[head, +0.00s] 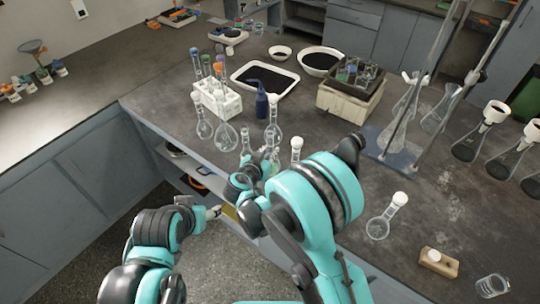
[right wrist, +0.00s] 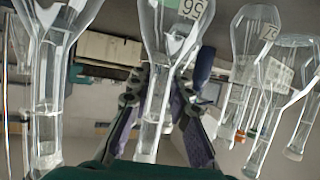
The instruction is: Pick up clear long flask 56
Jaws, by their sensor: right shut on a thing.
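Clear long flask 56 (right wrist: 172,34) is in the middle of the right wrist view, its label showing upside down. My right gripper (right wrist: 166,98) is shut on its narrow neck, one finger on each side. In the head view my right gripper (head: 262,166) is at the table's front edge among the clear flasks, and my own arm partly hides the flask there. My left gripper (head: 213,212) is low in front of the table, apart from the flasks; its finger opening is too small to tell.
Other clear flasks stand close by, including a round one (head: 225,137) and one behind the gripper (head: 273,132). A white tube rack (head: 218,102) and blue bottle (head: 261,104) stand behind.

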